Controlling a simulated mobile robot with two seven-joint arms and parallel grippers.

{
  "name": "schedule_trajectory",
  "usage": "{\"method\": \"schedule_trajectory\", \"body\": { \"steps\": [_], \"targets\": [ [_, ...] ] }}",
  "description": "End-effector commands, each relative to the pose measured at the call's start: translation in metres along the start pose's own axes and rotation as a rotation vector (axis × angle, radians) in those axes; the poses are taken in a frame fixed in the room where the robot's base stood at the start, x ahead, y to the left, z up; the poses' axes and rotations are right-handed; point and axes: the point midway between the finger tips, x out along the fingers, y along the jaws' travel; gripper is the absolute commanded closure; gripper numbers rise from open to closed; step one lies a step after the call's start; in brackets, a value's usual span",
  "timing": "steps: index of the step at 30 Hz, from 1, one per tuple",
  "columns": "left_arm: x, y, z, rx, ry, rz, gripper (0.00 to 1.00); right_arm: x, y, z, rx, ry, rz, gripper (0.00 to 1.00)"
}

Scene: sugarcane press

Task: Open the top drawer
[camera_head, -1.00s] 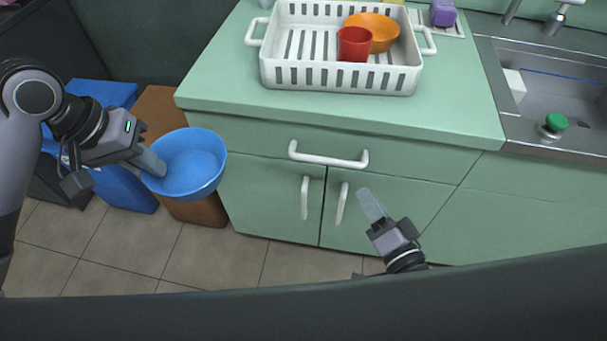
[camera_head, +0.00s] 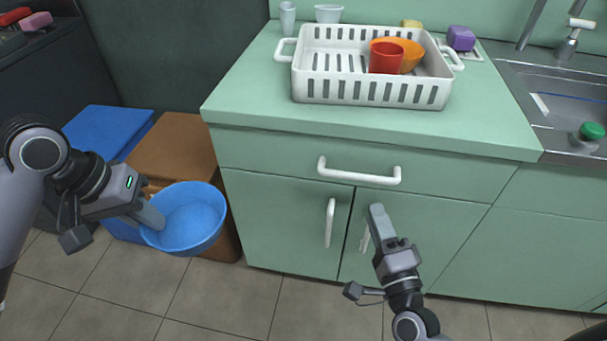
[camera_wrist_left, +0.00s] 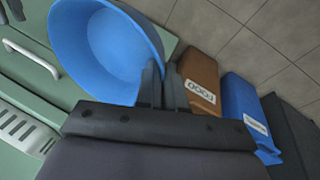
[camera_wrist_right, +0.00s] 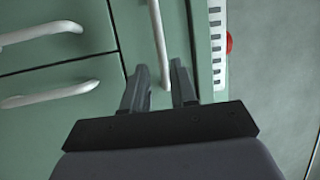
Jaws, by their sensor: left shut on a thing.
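The top drawer (camera_head: 280,160) is closed, flush in the green cabinet front under the counter. Its white bar handle (camera_head: 360,178) also shows at the top of the right wrist view (camera_wrist_right: 159,40). My right gripper (camera_head: 378,212) is just below the handle in the head view. In the right wrist view its two fingers (camera_wrist_right: 160,85) are apart and empty, with the handle ahead of the gap between them. My left gripper (camera_head: 152,215) is shut on the rim of a blue bowl (camera_head: 188,215), held left of the cabinet; the bowl also fills the upper left wrist view (camera_wrist_left: 105,50).
Two closed doors with upright white handles (camera_head: 329,222) are below the drawer. A white slotted basket (camera_head: 370,92) with a red cup (camera_head: 385,58) and orange bowl (camera_head: 411,54) stands on the counter. Brown (camera_head: 170,150) and blue (camera_head: 105,130) bins stand left. A sink (camera_head: 565,95) is right.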

Motion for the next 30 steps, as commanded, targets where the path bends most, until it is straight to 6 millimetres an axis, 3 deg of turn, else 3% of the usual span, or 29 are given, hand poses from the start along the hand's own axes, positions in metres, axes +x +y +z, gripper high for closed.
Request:
{"method": "schedule_trajectory", "body": {
  "steps": [9, 15, 21, 30],
  "targets": [
    [0.003, -0.001, 0.000, 0.000, 0.000, 0.000, 1.00, 0.059, -0.001, 0.000, 0.000, 0.001, -0.003, 0.73],
    [0.005, -0.001, 0.001, 0.000, 0.000, 0.000, 1.00, 0.087, 0.000, 0.000, -0.001, 0.000, -0.002, 0.73],
    [0.005, -0.002, 0.001, 0.000, 0.000, 0.000, 1.00, 0.101, 0.000, 0.000, -0.001, -0.001, 0.001, 0.73],
    [0.005, -0.002, 0.001, 0.000, 0.001, 0.000, 1.00, 0.103, -0.001, 0.000, -0.001, -0.001, 0.001, 0.73]
  ]
}}
